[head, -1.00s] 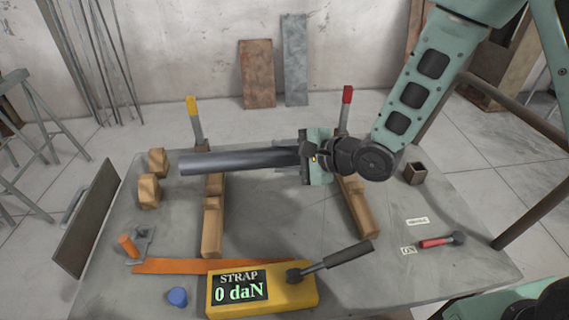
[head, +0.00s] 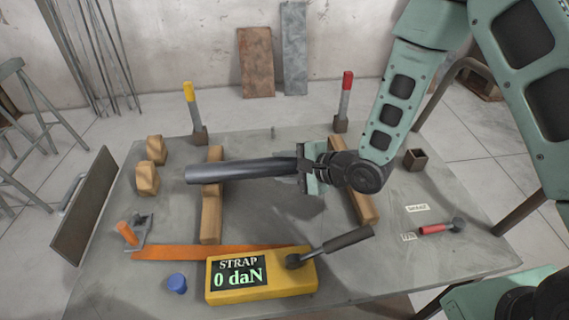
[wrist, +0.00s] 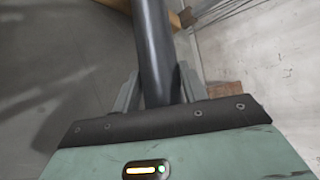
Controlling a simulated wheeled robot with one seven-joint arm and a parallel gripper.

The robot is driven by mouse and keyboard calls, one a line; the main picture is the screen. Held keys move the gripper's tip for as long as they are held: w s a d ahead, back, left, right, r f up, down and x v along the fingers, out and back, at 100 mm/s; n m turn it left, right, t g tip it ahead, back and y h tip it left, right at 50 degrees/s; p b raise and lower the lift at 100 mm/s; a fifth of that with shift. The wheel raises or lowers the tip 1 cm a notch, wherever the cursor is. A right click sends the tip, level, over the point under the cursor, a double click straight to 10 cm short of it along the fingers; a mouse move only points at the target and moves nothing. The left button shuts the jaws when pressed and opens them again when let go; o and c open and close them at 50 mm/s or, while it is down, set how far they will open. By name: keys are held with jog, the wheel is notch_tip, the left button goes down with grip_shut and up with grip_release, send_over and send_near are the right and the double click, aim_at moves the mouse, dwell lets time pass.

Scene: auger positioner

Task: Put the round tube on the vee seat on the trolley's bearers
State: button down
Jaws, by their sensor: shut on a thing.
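A dark grey round tube (head: 240,170) lies roughly level across the head view. My gripper (head: 306,170) is shut on its right end. In the wrist view the tube (wrist: 152,50) runs up and away between the two fingers (wrist: 155,95). Two wooden bearers lie on the trolley (head: 150,285), a left bearer (head: 211,220) and a right bearer (head: 362,205). The tube passes over the left bearer near its middle. Whether it touches the wood there, I cannot tell. The gripper hides part of the right bearer, and the tube covers the middle of the left one.
Yellow-topped (head: 191,110) and red-topped (head: 344,100) posts stand at the trolley's back. Wooden blocks (head: 147,180) sit left. A yellow strap unit (head: 260,278) with a lever, an orange strap (head: 180,252) and a blue cap (head: 177,283) lie in front. A red-handled tool (head: 437,228) lies right.

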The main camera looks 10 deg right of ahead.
jog(key=c, duration=0.8)
grip_release()
jog(key=shift+o, duration=0.2)
jog(key=p+v, duration=0.7)
jog(key=v, duration=0.5)
jog(key=shift+p, duration=0.4)
